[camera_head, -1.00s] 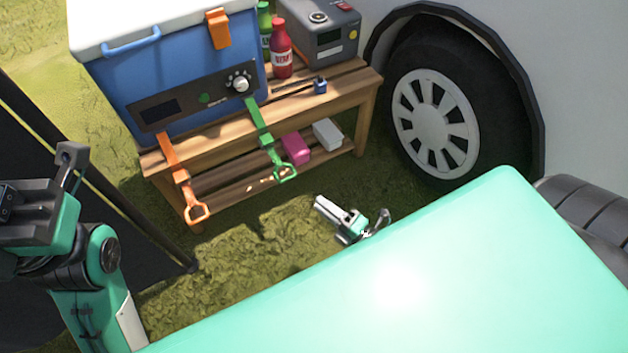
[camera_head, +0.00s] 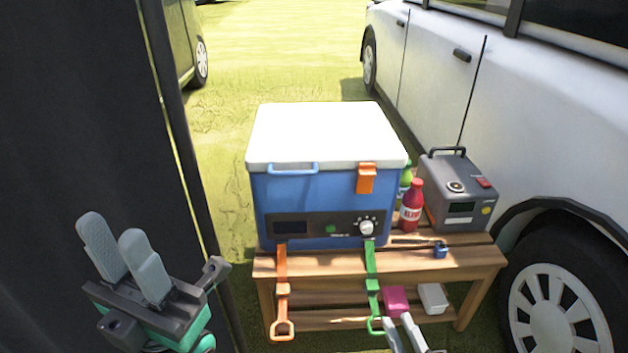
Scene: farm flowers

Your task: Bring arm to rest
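My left gripper (camera_head: 126,256) is at the lower left, in front of a dark panel. Its two grey fingers point up and stand slightly apart with nothing between them. My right gripper (camera_head: 403,333) shows only in part at the bottom edge, in front of the bench's lower shelf. Its two pale fingers stand apart with a gap between them, and nothing shows in that gap. The rest of the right arm is out of view.
A wooden bench (camera_head: 465,262) carries a blue cooler (camera_head: 315,200) with a white lid, bottles (camera_head: 412,206) and a grey box (camera_head: 460,190). Orange (camera_head: 283,292) and green straps (camera_head: 372,287) hang in front. A white car (camera_head: 520,130) stands right, a dark panel (camera_head: 75,130) left.

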